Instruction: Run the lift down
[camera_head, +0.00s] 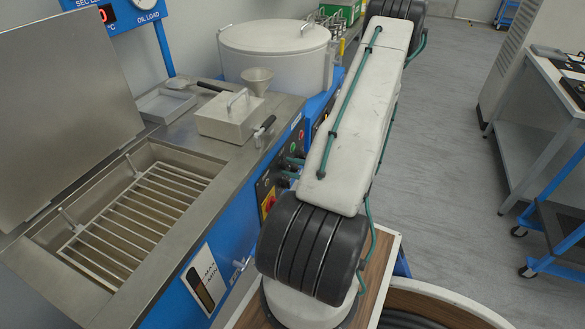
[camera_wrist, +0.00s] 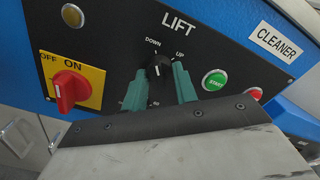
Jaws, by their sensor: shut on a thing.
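The black lift knob (camera_wrist: 158,68) is on the dark panel under the word LIFT, with DOWN marked at its upper left and UP at its upper right. My gripper (camera_wrist: 160,80) has its two green fingers shut on the knob, one on each side. In the head view, a metal rack (camera_head: 135,225) lies inside the open tank (camera_head: 215,165). My arm covers part of the panel there.
A red rotary switch (camera_wrist: 70,90) on a yellow plate sits left of the knob. A green start button (camera_wrist: 215,80) and a red button (camera_wrist: 255,93) sit to its right. Grey floor (camera_head: 450,110) is open at right.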

